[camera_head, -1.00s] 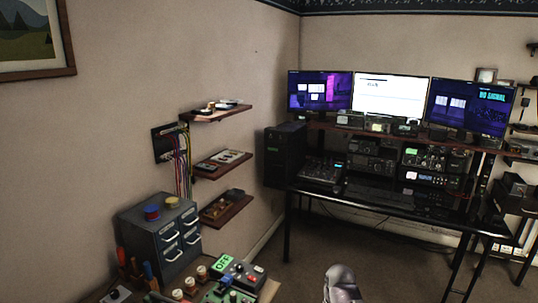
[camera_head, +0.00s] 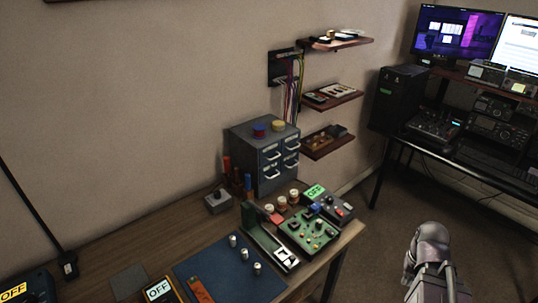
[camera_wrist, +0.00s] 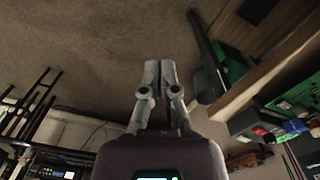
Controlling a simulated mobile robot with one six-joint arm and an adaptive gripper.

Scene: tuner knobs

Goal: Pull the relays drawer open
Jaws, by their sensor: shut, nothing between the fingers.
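A grey-blue drawer cabinet (camera_head: 262,158) stands at the back of the wooden workbench against the wall. Its front shows several small drawers with pale handles (camera_head: 271,173); the labels are too small to read, so I cannot tell which is the relays drawer. No drawer visibly stands out. In the wrist view my gripper (camera_wrist: 160,66) is shut and empty, with its fingertips together over the floor. In the head view my arm (camera_head: 430,250) shows at the lower right, apart from the cabinet and to the right of the bench.
The workbench (camera_head: 185,222) holds a green circuit board (camera_head: 307,232), a blue mat (camera_head: 228,275) and several small knobs and jars. Wall shelves (camera_head: 330,97) jut out right of the cabinet. A black desk (camera_head: 460,160) stands at the right. Open floor lies between bench and desk.

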